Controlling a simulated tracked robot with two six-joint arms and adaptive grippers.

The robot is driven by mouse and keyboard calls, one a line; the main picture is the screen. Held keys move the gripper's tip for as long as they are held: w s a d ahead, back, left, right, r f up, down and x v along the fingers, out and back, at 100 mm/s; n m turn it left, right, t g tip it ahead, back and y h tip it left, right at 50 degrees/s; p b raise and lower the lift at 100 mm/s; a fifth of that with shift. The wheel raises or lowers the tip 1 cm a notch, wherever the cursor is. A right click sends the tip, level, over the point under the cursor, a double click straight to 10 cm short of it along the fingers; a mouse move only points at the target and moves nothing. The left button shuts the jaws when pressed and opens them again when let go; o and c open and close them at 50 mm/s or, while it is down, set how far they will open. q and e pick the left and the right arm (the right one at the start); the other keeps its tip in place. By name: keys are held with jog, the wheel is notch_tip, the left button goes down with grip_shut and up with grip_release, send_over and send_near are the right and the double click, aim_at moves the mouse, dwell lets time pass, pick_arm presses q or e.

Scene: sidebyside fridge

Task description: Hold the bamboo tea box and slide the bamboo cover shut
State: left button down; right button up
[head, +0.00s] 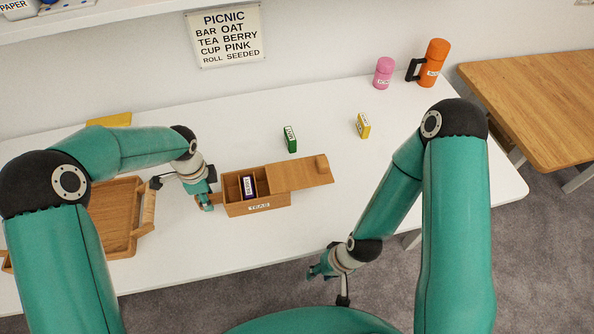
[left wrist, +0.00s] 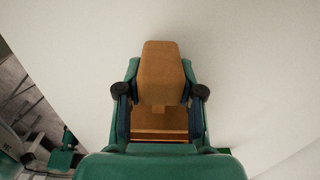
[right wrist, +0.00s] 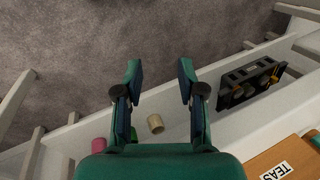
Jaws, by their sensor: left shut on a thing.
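The bamboo tea box (head: 257,210), labelled TEAS, stands on the white table. Its left part is open and shows compartments, one with a dark blue and white packet (head: 249,186). The bamboo cover (head: 298,174) lies over the right part and sticks out past the right end, with a raised block near its far right end. My left gripper (head: 207,201) is shut on the box's left end; the left wrist view shows a wooden tab (left wrist: 160,75) between its fingers. My right gripper (head: 328,272) is open and empty, low in front of the table edge; its spread fingers show in the right wrist view (right wrist: 158,75).
A pink canister (head: 383,73) and an orange flask (head: 434,63) stand at the back right. A wooden tray (head: 117,211) lies left. The table right of the cover is clear.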

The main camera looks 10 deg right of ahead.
jog(key=shift+w+d, duration=0.15)
jog(key=shift+d, duration=0.2)
jog(key=shift+c, duration=1.4)
jog(key=d+m, duration=0.1)
jog(key=d, duration=0.1)
jog(key=d+m+h, duration=0.1)
jog(key=d, duration=0.2)
jog(key=w+d+m, duration=0.1)
jog(key=d+m, duration=0.1)
jog(key=shift+d+r, duration=0.2)
jog(key=shift+d, duration=0.1)
grip_shut()
notch_tip(320, 180, up, 8)
jog(key=w+a+n+g+y, duration=0.1)
jog(key=a+g+y, duration=0.1)
jog(key=y, duration=0.5)
jog(key=w+d+r+y, duration=0.1)
jog(key=w, duration=0.4)
jog(key=w+d+r+m+t+y, duration=0.1)
jog(key=w+d+y, duration=0.1)
jog(key=w, duration=0.2)
jog(key=w+d+r+m+t+y, duration=0.1)
jog(key=w, duration=0.4)
jog(key=shift+w+d+r+y, duration=0.35)
jog(key=shift+y, duration=0.05)
jog(key=w+d+r+y, duration=0.3)
jog(key=w+d+r, duration=0.2)
jog(key=w+r, duration=0.1)
jog(key=shift+g, duration=0.3)
jog(key=shift+a, duration=2.6)
